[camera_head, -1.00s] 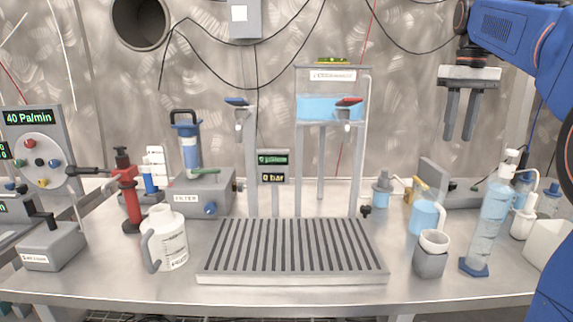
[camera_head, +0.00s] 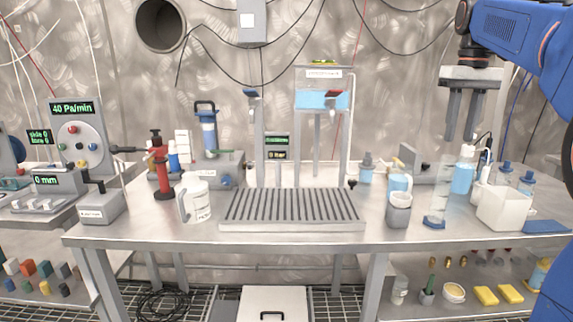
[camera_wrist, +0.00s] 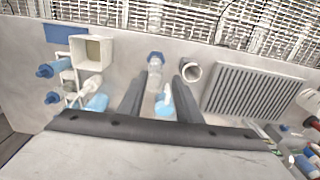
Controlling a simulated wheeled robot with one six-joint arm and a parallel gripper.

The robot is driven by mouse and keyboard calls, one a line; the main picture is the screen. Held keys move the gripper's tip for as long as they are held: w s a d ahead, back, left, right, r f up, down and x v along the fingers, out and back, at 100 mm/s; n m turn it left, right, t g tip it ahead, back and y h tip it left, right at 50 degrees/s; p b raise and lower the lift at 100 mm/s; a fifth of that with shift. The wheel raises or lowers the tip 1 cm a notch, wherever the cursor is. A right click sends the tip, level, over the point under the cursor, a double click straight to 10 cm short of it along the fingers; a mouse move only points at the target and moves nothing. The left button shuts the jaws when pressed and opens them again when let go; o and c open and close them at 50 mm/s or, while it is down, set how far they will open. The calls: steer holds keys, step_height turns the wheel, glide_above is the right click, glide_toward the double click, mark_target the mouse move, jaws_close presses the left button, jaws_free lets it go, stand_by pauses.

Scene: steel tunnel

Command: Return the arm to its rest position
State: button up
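My gripper (camera_head: 461,115) hangs from my blue arm at the upper right of the head view, fingers pointing down. Its two fingers are apart with nothing between them, well above the bench (camera_head: 290,238). In the wrist view the two dark fingers (camera_wrist: 158,95) also stand apart. In the wrist view the cylinder (camera_wrist: 155,72) shows between the fingers, but lower down on the bench.
A slatted drain tray (camera_head: 292,211) lies mid-bench, with a tap stand and a blue-water tank (camera_head: 322,100) behind it. A white jug (camera_head: 195,203) stands left of the tray. A white square container (camera_head: 504,210) and bottles crowd the right. The air around my gripper is clear.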

steer(key=s+a+f+t, duration=0.1)
steer(key=s+a+f, duration=0.3)
steer(key=s+f, duration=0.5)
steer(key=s+a+f+t, duration=0.2)
steer(key=s+a+f, duration=0.2)
steer(key=s+f, duration=0.5)
steer(key=s+a+f+t, duration=0.1)
steer(key=s+a+f, duration=0.4)
steer(key=s+f, duration=0.4)
step_height(320, 180, down, 6)
steer(key=shift+s+r+t, duration=0.1)
steer(key=shift+s+t, duration=0.15)
steer(key=shift+t, duration=0.15)
